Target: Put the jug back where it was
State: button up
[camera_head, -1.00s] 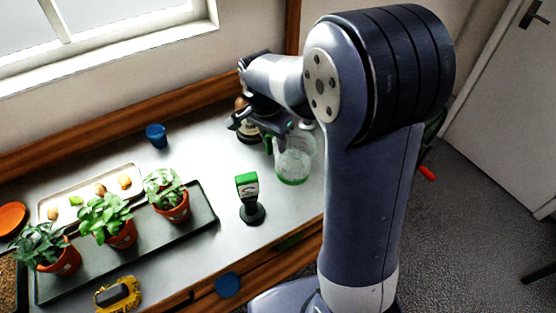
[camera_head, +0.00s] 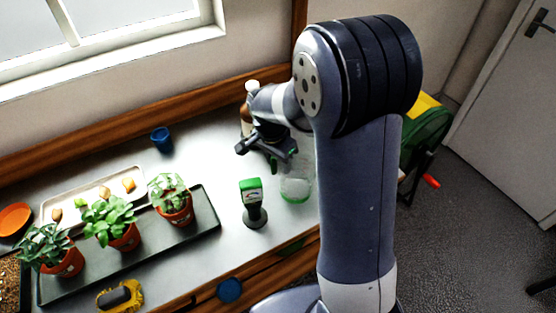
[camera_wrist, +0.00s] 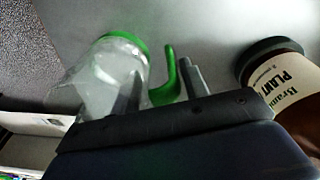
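The clear jug with green trim (camera_head: 297,187) is at the right end of the grey counter, partly hidden behind my arm in the head view. In the wrist view the jug (camera_wrist: 112,78) is at the left, with its green handle towards the right. My gripper (camera_head: 268,152) is at the handle side of the jug. In the wrist view the fingers of my gripper (camera_wrist: 160,82) are on either side of the handle, close against it. The jug's base appears to be at the counter top, but contact is not clear.
A brown bottle labelled "PLANT" (camera_wrist: 290,88) stands close beside my gripper; its white cap shows in the head view (camera_head: 252,87). A green-topped device (camera_head: 253,205) stands left of the jug. A blue cup (camera_head: 161,139) and potted plants (camera_head: 110,224) are further left.

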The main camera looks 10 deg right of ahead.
jog(key=shift+o, duration=1.4)
notch_tip(320, 180, up, 12)
jog(key=a, duration=0.1)
jog(key=shift+s+a+r, duration=0.15)
jog(key=shift+s+a, duration=0.1)
jog(key=f, duration=0.4)
jog(key=d+f, duration=0.1)
jog(key=f, duration=0.7)
jog(key=shift+w+d+f, duration=0.1)
jog(key=shift+w+d, duration=0.15)
jog(key=shift+w, duration=0.05)
jog(key=shift+r, duration=1.4)
